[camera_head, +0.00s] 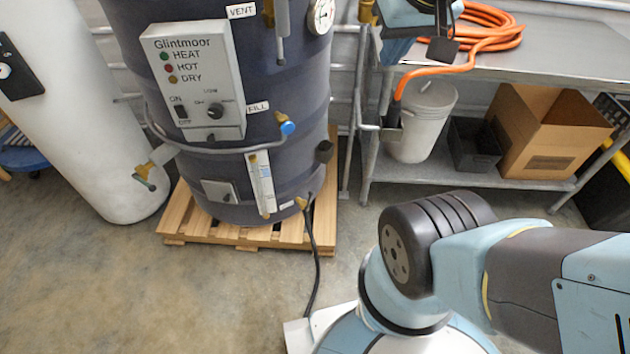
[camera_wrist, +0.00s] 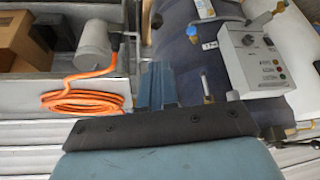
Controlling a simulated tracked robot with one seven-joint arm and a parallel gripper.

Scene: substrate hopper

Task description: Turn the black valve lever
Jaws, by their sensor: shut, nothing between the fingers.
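My gripper (camera_head: 396,52) is at the top of the head view, right of the dark hopper drum (camera_head: 240,80) and in front of the bench. In the wrist view its blue fingers (camera_wrist: 155,85) are together and hold nothing. I cannot tell for sure which part is the black valve lever.
The control panel (camera_head: 195,80) and a blue-knobbed pipe (camera_head: 287,128) stick out of the drum, which stands on a wooden pallet (camera_head: 175,225). A metal bench (camera_head: 550,65) with an orange hose (camera_head: 490,28) is at right; a white bucket (camera_head: 430,125) and cardboard box (camera_head: 545,145) stand below.

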